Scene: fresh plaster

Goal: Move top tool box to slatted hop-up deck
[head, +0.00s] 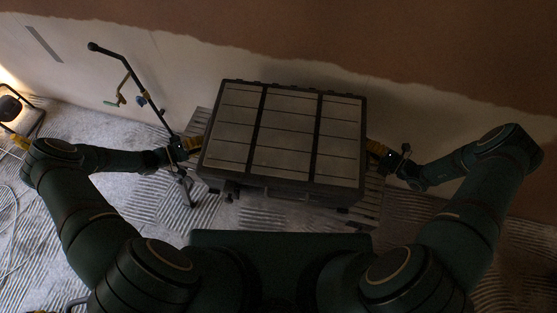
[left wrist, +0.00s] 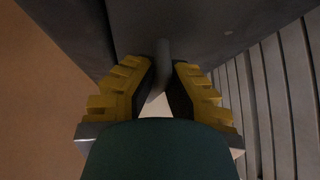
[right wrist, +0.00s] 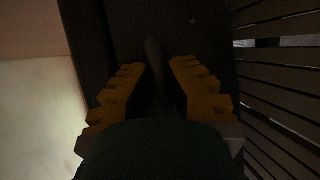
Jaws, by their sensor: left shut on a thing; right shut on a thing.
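The tool box (head: 283,135), grey with a panelled lid and dark edges, is at the middle of the head view, close to the wall. My left gripper (head: 194,143) is shut on its left side handle, which shows between the yellow fingers in the left wrist view (left wrist: 162,75). My right gripper (head: 375,150) is shut on the right side handle, dim in the right wrist view (right wrist: 155,75). The slatted hop-up deck (head: 371,205) shows below the box; its slats also show in the left wrist view (left wrist: 275,100). I cannot tell whether the box touches the deck.
A half-plastered wall (head: 440,120) stands right behind the box. A dark bent pole (head: 130,72) with small hanging items stands left of the box. A work lamp (head: 12,108) glows at the far left. Ridged, pale sheeting (head: 130,200) covers the floor.

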